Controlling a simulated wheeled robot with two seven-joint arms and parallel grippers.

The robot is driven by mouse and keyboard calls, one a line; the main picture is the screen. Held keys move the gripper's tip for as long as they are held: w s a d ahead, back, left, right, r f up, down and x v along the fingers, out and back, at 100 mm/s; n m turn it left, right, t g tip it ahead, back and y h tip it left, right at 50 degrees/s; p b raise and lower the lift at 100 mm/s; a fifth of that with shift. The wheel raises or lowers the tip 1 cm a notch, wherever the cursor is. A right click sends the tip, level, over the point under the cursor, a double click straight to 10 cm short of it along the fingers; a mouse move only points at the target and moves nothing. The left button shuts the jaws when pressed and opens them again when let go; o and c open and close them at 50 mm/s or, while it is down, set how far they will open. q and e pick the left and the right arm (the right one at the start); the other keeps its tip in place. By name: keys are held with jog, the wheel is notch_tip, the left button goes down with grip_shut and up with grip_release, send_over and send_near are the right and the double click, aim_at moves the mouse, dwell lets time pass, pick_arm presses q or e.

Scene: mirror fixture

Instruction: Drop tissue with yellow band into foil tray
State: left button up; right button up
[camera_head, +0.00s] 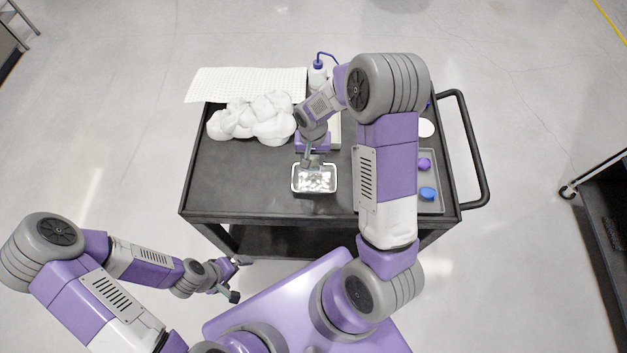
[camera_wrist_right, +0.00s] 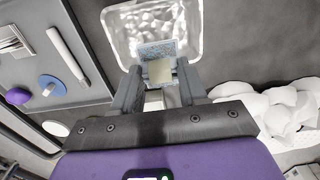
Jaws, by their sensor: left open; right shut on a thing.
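The foil tray (camera_head: 295,182) stands near the front middle of the black cart; in the right wrist view its shiny wall (camera_wrist_right: 190,28) lies just beyond my fingertips. My right gripper (camera_head: 312,161) is at the tray's far side, above it, and is shut on a small folded piece with a pale blue speckled part and a dull yellow-beige part (camera_wrist_right: 160,71). It looks like the tissue with the yellow band; most of it is hidden between the fingers. My left gripper (camera_head: 239,279) is open and empty, off the cart's front edge.
A crumpled white heap (camera_head: 252,119) lies on the cart's left. A grey tray (camera_head: 432,207) on the right holds a purple cap (camera_head: 424,164) and a blue cap (camera_head: 428,193). A wash bottle (camera_head: 317,78) stands behind. The cart's front left is clear.

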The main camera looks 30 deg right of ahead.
jog(key=shift+r, duration=0.1)
jog(key=o, duration=1)
notch_tip(320, 180, up, 8)
jog(key=shift+f, duration=0.25)
